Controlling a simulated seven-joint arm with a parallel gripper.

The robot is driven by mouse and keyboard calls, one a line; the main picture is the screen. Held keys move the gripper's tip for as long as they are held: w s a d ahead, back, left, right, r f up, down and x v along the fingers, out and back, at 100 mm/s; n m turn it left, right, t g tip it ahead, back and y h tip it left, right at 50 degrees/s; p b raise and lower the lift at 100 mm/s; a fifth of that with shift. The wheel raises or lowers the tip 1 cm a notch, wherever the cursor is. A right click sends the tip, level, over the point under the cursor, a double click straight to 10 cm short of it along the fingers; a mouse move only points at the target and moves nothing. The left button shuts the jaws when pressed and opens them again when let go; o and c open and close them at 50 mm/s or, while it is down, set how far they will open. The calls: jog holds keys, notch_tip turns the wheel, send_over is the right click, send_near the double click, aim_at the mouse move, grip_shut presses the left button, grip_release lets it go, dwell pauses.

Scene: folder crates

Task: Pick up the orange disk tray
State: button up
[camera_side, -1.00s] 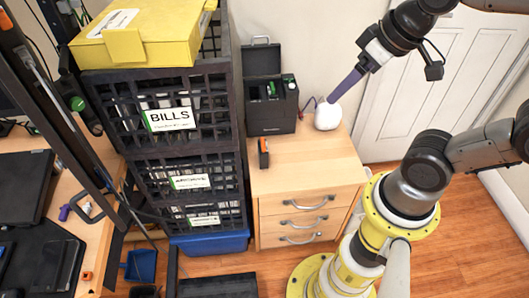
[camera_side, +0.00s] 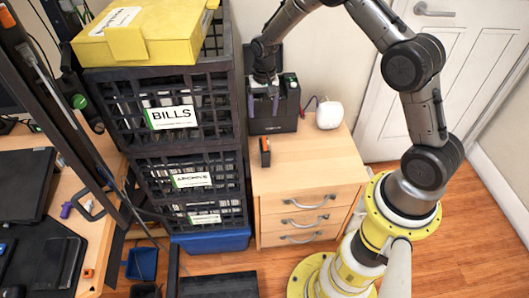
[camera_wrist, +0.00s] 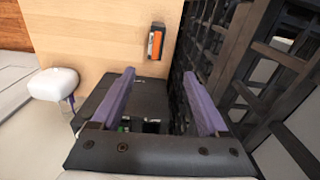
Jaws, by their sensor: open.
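A small dark block with an orange face (camera_side: 264,152), the only orange item near my gripper, sits on the wooden cabinet top in front of the black box. It also shows in the wrist view (camera_wrist: 156,41), top centre, beyond my fingertips. My gripper (camera_side: 263,108), with two purple fingers, points down at the black box (camera_side: 284,121). In the wrist view my gripper (camera_wrist: 159,76) is open, its fingers wide apart over the black box (camera_wrist: 98,95), with nothing held between them. My gripper and wrist hide much of the box and its open lid in the side view.
A tall stack of black crates (camera_side: 188,150) labelled BILLS stands close on the left, a yellow box on top. A white rounded object (camera_side: 330,115) stands right of the black box. The front of the wooden cabinet top (camera_side: 310,172) is clear.

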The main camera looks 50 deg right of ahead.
aim_at(264, 140)
jog(key=shift+m, duration=0.3)
jog(key=f, duration=0.9)
jog(key=d+f, duration=0.1)
jog(key=f, duration=0.3)
jog(key=shift+w+f, duration=0.15)
jog(key=shift+s+a+f, duration=0.1)
jog(key=shift+s+f, duration=0.05)
jog(key=shift+f, duration=1.2)
jog(key=shift+s+a+f, duration=0.1)
jog(key=shift+f, duration=1.25)
grip_shut()
jog(key=shift+r, duration=0.1)
